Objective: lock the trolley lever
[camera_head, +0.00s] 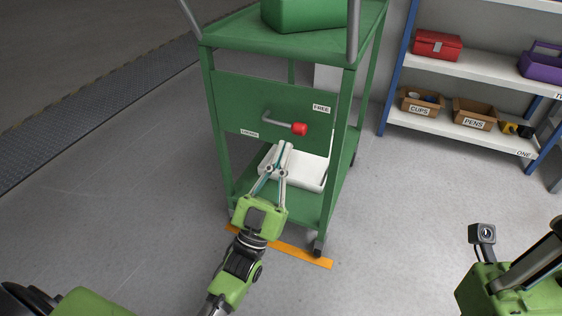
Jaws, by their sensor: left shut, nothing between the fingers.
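The green trolley (226,87) stands ahead of me. Its lever (281,121) is a grey bar with a red knob (299,129) on the front panel, and the knob end points right. A label reading FREE (321,108) is at the panel's upper right. Another small label (249,133), too small to read surely, is at the lower left. My left gripper (284,146) is shut and empty, its fingertips just below and left of the red knob, seemingly apart from it. My right gripper is not clearly in view; only green and dark arm parts show at lower right.
A white tray (309,172) sits on the trolley's lower shelf, and a green box (300,12) on its top. An orange floor strip (300,254) runs under the trolley front. Shelving (480,66) with boxes stands at right. The floor at left is clear.

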